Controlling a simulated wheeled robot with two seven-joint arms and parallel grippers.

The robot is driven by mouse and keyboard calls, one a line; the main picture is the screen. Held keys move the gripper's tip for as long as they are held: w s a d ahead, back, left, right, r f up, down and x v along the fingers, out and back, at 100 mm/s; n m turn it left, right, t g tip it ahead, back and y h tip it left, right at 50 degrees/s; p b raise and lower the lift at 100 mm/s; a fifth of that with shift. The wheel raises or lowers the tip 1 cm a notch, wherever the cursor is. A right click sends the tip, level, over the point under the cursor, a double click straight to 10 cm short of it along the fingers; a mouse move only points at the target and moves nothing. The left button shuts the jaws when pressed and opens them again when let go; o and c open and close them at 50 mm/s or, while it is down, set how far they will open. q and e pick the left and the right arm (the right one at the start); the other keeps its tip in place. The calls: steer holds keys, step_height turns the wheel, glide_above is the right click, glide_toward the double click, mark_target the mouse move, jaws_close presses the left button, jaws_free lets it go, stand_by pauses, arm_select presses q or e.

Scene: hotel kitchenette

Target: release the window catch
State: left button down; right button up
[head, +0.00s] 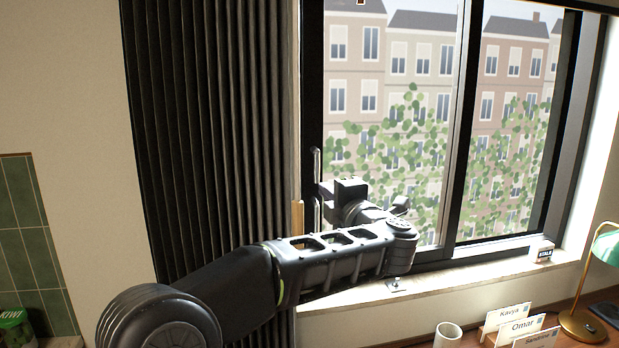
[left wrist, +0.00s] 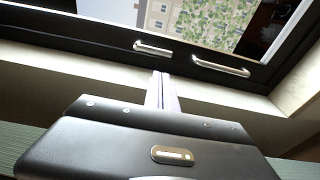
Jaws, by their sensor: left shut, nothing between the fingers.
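The window has a black frame (head: 311,100) and two panes. On its left upright is an upper silver bar (head: 316,165), with a lower silver bar (head: 317,213) beneath it. The left wrist view shows two silver bars on the black frame, a shorter one (left wrist: 153,48) and a longer one (left wrist: 221,66). I cannot tell which piece is the catch. My left gripper (head: 326,190) is at the left upright, near the bars. Its fingers (left wrist: 162,84) are shut and empty, pointing at the frame between the bars. Contact cannot be judged. My right gripper is out of view.
A dark pleated curtain (head: 215,120) hangs left of the window. The pale sill (head: 450,278) carries a small metal fitting (head: 395,284) and a small box (head: 543,251). Below are a white mug (head: 447,335), name cards (head: 522,327) and a green-shaded lamp (head: 607,247).

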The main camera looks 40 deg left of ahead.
mark_target(315, 166)
arm_select(q)
steer(key=p+x, duration=0.3)
steer(key=x, duration=0.7)
steer(key=shift+a, duration=0.1)
